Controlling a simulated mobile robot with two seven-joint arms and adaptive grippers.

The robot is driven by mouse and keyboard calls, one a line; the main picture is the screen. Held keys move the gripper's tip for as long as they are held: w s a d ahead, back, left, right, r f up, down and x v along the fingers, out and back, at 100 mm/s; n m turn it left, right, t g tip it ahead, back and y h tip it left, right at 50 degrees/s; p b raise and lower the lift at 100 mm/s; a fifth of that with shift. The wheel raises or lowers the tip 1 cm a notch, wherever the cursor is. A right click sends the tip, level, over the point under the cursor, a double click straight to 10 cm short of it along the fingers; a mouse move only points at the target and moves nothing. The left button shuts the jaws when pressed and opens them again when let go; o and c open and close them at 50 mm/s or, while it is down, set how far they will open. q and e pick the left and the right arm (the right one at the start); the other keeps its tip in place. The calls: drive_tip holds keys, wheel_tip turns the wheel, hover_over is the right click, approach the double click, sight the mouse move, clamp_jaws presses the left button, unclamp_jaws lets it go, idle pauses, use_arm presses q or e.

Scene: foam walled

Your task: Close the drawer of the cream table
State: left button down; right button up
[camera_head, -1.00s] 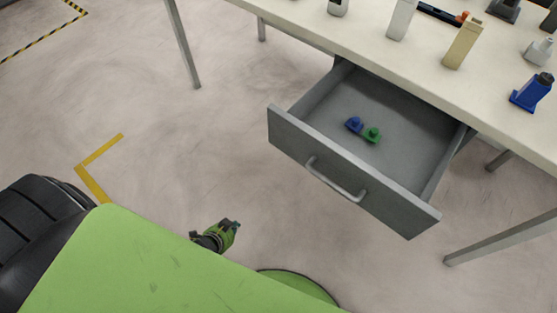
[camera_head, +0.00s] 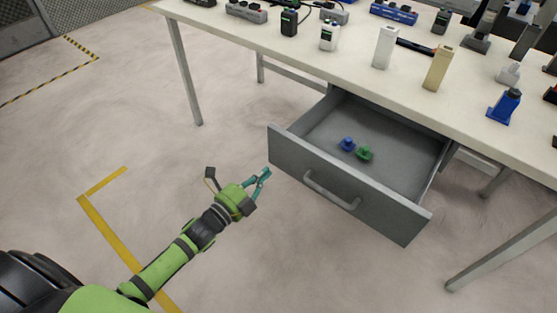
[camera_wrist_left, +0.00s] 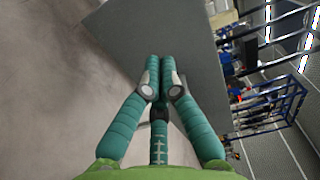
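The grey drawer (camera_head: 385,135) under the cream table (camera_head: 300,45) is pulled well out. Its front panel (camera_head: 290,165) carries a bar handle (camera_head: 330,190). A small blue piece (camera_head: 347,144) and a small green piece (camera_head: 364,153) lie inside. My left gripper (camera_head: 264,174) is just left of the front panel's left end, fingertips close together and empty. Whether it touches the panel is unclear. In the left wrist view the closed fingertips (camera_wrist_left: 160,58) point at a grey flat surface (camera_wrist_left: 190,40), seemingly the drawer front. My right gripper is not in view.
The tabletop holds several items, including a white block (camera_head: 385,47), a tan block (camera_head: 437,68) and a blue device (camera_head: 504,106). Table legs stand at left (camera_head: 185,70) and right (camera_head: 500,250). The floor before the drawer is clear, with yellow tape (camera_head: 105,225) at left.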

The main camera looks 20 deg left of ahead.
sight(285, 154)
use_arm(q)
drive_tip(key=x, duration=0.6)
drive_tip(key=shift+w+d, duration=0.1)
drive_tip(key=shift+w, duration=0.3)
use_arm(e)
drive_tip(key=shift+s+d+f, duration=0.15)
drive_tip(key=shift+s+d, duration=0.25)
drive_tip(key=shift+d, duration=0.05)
use_arm(q)
drive_tip(key=shift+w, duration=0.1)
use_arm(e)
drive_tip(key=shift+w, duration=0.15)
